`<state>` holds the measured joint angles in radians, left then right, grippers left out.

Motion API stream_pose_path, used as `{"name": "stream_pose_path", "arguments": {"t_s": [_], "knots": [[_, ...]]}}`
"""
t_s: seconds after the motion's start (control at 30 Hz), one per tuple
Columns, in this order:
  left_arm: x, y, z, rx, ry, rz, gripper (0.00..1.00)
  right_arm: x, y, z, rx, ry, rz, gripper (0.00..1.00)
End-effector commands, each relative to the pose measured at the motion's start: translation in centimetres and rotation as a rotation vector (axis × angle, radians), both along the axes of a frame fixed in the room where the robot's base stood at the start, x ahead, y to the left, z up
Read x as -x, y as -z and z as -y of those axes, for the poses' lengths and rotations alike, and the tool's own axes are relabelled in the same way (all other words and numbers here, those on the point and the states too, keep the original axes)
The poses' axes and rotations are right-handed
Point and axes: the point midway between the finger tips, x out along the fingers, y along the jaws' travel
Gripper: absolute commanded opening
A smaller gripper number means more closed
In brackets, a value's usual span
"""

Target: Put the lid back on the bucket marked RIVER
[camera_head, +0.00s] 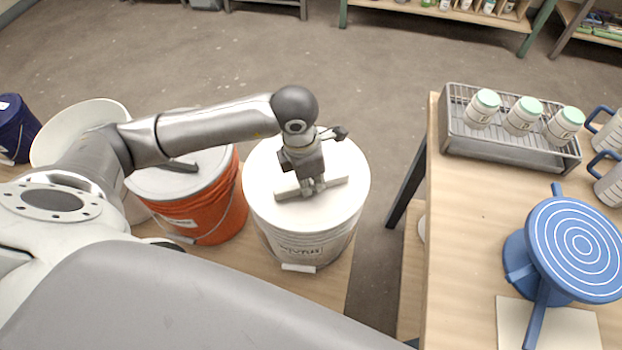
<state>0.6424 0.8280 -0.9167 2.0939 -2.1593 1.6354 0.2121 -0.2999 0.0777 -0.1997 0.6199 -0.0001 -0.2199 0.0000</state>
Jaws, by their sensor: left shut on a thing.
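A white bucket (308,248) stands on the low wooden bench, with dark lettering on its front that is too small to read surely. A round white lid (268,172) with a pale bar handle (337,184) covers its top. The lid looks lined up with the rim; I cannot tell whether it is fully seated. My left gripper (311,189) points down at the middle of the lid and is shut on its handle. The gripper hides part of the handle. My right gripper is not in view.
An orange bucket (215,212) with a grey lid (160,182) stands just left. A white round top (75,125) and a dark blue bucket (18,140) are farther left. The right table holds a jar rack (515,155) and a blue banding wheel (580,245).

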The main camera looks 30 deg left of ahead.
Motion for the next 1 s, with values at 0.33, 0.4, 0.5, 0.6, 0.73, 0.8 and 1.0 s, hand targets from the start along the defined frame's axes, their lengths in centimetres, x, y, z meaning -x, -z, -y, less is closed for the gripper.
{"name": "stream_pose_path", "arguments": {"t_s": [0.33,0.4,0.5,0.6,0.73,0.8,1.0], "knots": [[-0.04,0.24,-0.01,0.000,0.000,0.001,0.00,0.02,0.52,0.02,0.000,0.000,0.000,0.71],[-0.03,0.29,-0.01,0.000,0.000,0.001,0.00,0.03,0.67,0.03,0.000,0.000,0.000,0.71],[-0.03,0.31,-0.01,0.000,0.000,0.001,0.00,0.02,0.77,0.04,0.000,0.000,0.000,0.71],[-0.04,0.26,-0.01,0.000,0.000,0.001,0.00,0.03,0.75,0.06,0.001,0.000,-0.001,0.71],[-0.04,0.25,-0.01,0.000,0.000,0.001,0.00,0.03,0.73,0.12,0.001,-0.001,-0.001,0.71],[-0.04,0.25,-0.01,0.000,0.000,0.001,0.00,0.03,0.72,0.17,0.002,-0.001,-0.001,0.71],[-0.04,0.26,-0.01,0.000,0.000,0.001,0.29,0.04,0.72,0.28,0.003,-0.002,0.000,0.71]]}}
